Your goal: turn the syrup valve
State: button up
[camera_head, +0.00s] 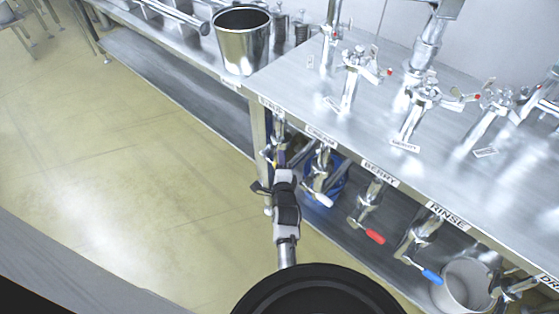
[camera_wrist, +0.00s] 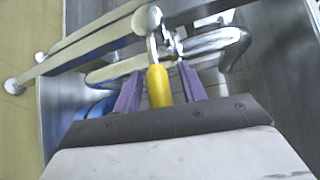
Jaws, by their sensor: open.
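The syrup valve (camera_head: 279,128) hangs under the counter edge below the leftmost label, which appears to read SYRUP. In the wrist view, its yellow handle (camera_wrist: 158,87) points toward my gripper (camera_wrist: 160,84). The two purple fingers stand open on either side of the handle, with a gap visible on both sides. Behind the handle is the metal valve body (camera_wrist: 165,43) with bent pipe. In the head view, my gripper (camera_head: 276,163) is just under the counter edge at the syrup valve, and its wrist hides most of the handle.
To the right hang valves with a white handle (camera_head: 318,198), a red handle (camera_head: 375,237) and a blue handle (camera_head: 432,277). A blue container (camera_head: 335,185) and a pale bucket (camera_head: 465,287) stand on the lower shelf. A metal pot (camera_head: 242,45) stands on the counter. The floor at left is clear.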

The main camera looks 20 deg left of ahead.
grip_shut()
jog(key=shift+r, duration=0.15)
dwell(0.4)
